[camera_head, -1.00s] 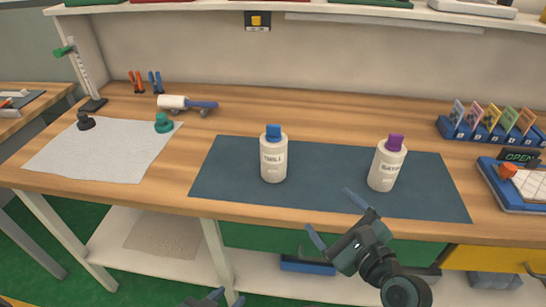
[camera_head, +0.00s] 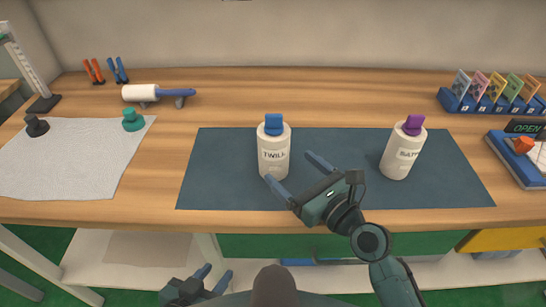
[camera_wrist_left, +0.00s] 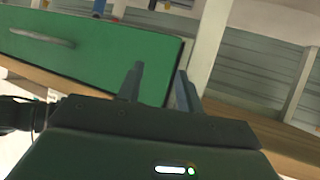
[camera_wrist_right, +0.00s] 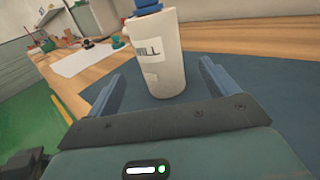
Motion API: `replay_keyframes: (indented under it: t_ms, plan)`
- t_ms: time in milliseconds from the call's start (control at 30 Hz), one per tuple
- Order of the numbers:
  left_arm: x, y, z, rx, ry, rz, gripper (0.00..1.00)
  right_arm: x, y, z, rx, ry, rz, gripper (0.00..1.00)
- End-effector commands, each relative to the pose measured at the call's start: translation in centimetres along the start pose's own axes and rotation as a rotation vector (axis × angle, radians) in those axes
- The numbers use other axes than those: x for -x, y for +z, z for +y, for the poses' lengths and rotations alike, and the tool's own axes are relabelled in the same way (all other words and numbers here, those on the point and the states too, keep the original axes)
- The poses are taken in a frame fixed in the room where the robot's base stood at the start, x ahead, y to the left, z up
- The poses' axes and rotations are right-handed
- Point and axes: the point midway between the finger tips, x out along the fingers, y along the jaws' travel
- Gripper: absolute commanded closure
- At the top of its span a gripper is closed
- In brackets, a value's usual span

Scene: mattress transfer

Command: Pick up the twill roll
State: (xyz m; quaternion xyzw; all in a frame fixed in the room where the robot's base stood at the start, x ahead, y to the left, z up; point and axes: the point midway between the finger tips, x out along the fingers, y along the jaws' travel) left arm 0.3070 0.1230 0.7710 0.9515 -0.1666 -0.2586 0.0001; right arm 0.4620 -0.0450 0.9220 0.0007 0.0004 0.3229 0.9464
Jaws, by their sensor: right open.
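The twill roll (camera_head: 274,155) is a white cylinder with a blue top and a label reading TWILL. It stands upright on the dark blue mat (camera_head: 225,170). My right gripper (camera_head: 294,170) is open at its near right side, one finger pointing to the roll's base and the other to its right. In the right wrist view, the twill roll (camera_wrist_right: 160,62) stands just ahead, between the directions of the two spread fingers (camera_wrist_right: 160,72). I cannot tell whether either finger touches it. My left gripper (camera_head: 214,275) is open and empty, low in front of the bench; its fingers (camera_wrist_left: 160,80) face a green drawer.
A second white roll with a purple top (camera_head: 403,150) stands to the right on the mat. A white sheet (camera_head: 70,160) with a black and a green knob (camera_head: 132,120) lies at left. A blue card rack (camera_head: 490,103) and an OPEN sign (camera_head: 524,127) stand at right. The green drawer (camera_wrist_left: 85,60) is below the worktop.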

Motion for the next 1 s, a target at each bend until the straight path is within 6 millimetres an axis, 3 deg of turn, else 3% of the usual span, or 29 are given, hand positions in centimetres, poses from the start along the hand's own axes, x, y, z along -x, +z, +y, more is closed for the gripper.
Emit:
replay_keyframes:
  t_ms: [67, 333, 700, 1000]
  plan:
    - [-0.5, 0.5, -0.1, 0.017, 0.001, 0.009, 0.64, 0.0, -1.7, 0.0, 0.003, 0.000, 0.002, 0.14]
    - [-0.2, -0.2, -0.3, 0.025, -0.008, 0.015, 0.64, -2.0, -1.3, 0.0, 0.000, 0.000, -0.002, 0.14]
    - [-0.2, 0.0, -0.6, 0.019, -0.011, 0.012, 0.64, -7.2, -1.3, 0.0, 0.001, 0.000, -0.001, 0.14]
    - [-0.3, 0.3, -0.5, 0.017, -0.009, 0.006, 0.64, -7.5, -1.3, 0.0, 0.001, -0.001, 0.000, 0.16]
